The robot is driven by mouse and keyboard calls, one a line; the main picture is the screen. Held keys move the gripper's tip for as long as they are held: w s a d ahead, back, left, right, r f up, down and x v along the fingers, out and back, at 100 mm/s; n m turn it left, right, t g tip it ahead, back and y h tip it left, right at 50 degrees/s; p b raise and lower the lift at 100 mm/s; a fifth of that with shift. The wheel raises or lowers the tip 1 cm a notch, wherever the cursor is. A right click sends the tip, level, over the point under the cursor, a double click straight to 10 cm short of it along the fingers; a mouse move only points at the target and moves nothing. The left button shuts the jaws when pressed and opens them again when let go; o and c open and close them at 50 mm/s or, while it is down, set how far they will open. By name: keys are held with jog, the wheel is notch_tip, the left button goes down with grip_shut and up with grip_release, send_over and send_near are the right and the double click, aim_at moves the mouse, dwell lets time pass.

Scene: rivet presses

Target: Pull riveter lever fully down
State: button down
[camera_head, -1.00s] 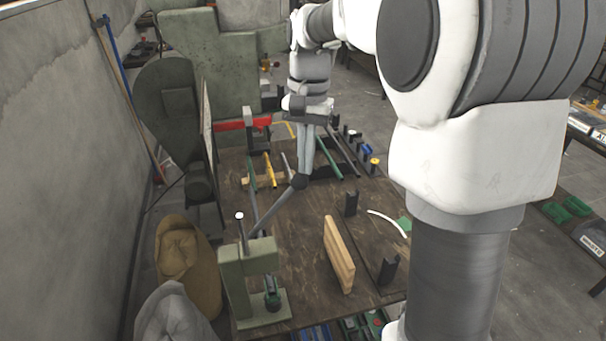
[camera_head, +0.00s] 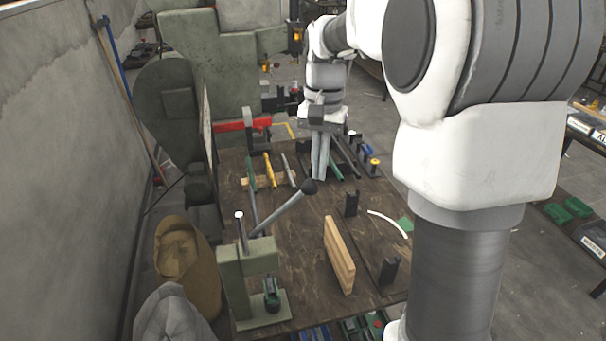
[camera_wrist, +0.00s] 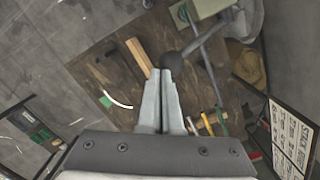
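The green riveter (camera_head: 248,270) stands at the table's near left corner. Its grey lever (camera_head: 278,213) slants up and right from the riveter's top to a dark ball knob (camera_head: 309,187). My gripper (camera_head: 319,178) has its two grey fingers together, pointing down, with the tips right by the knob. In the wrist view, the finger tips (camera_wrist: 161,72) meet beside the knob (camera_wrist: 172,60), with nothing visible between them. Whether they touch the knob I cannot tell. The lever (camera_wrist: 207,38) runs from the knob toward the riveter (camera_wrist: 207,6) at the top.
A wooden block (camera_head: 339,254) stands on the table right of the riveter, beside black uprights (camera_head: 351,203) and a white curved strip (camera_head: 388,221). Several coloured tools (camera_head: 269,170) lie farther back. A brown sack (camera_head: 184,262) is left of the riveter. A large green machine (camera_head: 213,75) stands behind.

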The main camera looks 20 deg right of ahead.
jog(key=shift+d+f, duration=0.65)
jog(key=shift+d+f+b, duration=0.55)
jog(key=shift+d+f, duration=0.05)
jog(key=shift+f, duration=0.1)
jog(key=shift+d+f, duration=0.5)
jog(key=shift+d, duration=0.2)
jog(key=shift+d+f, duration=0.5)
jog(key=shift+d, duration=0.25)
